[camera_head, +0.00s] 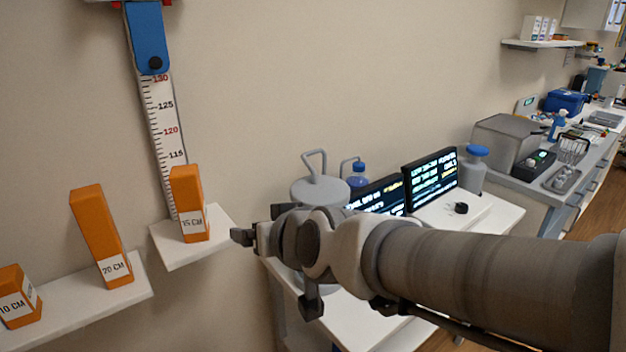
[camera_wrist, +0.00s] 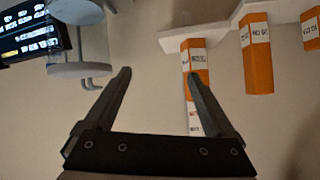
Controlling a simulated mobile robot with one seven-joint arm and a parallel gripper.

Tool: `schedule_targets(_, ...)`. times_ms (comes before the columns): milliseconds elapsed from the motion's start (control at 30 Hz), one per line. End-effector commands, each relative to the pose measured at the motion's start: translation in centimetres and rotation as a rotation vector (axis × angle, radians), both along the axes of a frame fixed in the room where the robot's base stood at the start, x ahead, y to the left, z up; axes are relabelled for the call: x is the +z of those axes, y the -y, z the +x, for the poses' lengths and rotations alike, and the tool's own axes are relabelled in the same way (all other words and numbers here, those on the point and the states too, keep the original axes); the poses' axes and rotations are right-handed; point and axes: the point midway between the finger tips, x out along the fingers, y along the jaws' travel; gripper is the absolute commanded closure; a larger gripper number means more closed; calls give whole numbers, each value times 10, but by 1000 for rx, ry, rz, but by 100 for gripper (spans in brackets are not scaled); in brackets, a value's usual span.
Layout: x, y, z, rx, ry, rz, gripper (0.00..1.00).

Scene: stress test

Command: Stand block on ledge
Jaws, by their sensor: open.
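The orange block marked 15 CM (camera_head: 186,190) stands upright on a small white ledge (camera_head: 175,255) at the foot of a wall ruler (camera_head: 165,120). In the wrist view, which is upside down, this block (camera_wrist: 203,62) appears near one finger and the ledge (camera_wrist: 225,33) above it. Orange blocks marked 20 CM (camera_head: 97,225) and 10 CM (camera_head: 12,283) stand on a lower white shelf (camera_head: 75,312) at the left. My gripper (camera_head: 242,236) is just right of the ledge, open, with nothing between its fingers (camera_wrist: 157,76). It appears apart from the block.
A blue slider (camera_head: 148,38) is on the ruler above the block. Right of the gripper, a white table holds a grey canister (camera_head: 318,190), dark screens (camera_head: 433,180) and a blue-capped bottle (camera_head: 473,165).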

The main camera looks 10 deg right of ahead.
Motion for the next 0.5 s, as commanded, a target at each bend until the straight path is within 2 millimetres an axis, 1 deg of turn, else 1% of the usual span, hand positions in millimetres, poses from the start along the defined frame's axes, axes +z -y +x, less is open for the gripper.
schedule_targets(33,0,21,-9,-18,-38,-21,10)
schedule_targets(167,-10,70,-44,-65,-175,-100,10)
schedule_targets(200,-14,85,-56,-87,-218,-124,10)
schedule_targets(300,-22,119,-86,-150,-321,-181,10)
schedule_targets(400,-28,145,-112,-210,-403,-223,10)
schedule_targets(500,-32,161,-131,-252,-460,-249,10)
